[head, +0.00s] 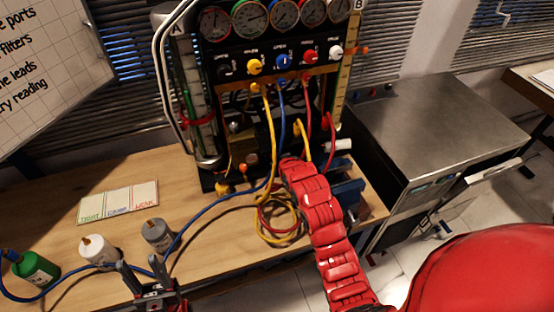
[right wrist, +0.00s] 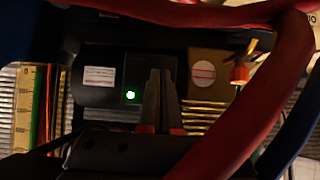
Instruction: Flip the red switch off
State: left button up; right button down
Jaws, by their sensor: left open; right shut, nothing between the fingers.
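I cannot make out a red switch for certain in either view. In the right wrist view, a black box (right wrist: 133,72) with a lit green lamp (right wrist: 130,95) faces me. My right gripper (right wrist: 160,72) is shut and empty in front of the box's right part and hides some of it; contact cannot be told. In the head view the red right arm reaches into the lower rig (head: 262,75), and its gripper is hidden there. My left gripper (head: 139,266) is open and empty over the bench's front, near the grey canister (head: 157,234).
Red and blue hoses (right wrist: 290,60) cross close to my right gripper. A brass fitting with an orange part (right wrist: 240,75) is at the right. Gauges and coloured knobs (head: 309,56) top the rig. Looped yellow cable (head: 283,233) and a card (head: 118,201) lie on the bench (head: 60,195).

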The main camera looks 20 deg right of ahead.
jog(key=shift+w+f+t+b, duration=0.1)
jog(key=shift+f+t+b, duration=0.2)
jog(key=shift+b, duration=0.15)
jog(key=shift+r, duration=0.9)
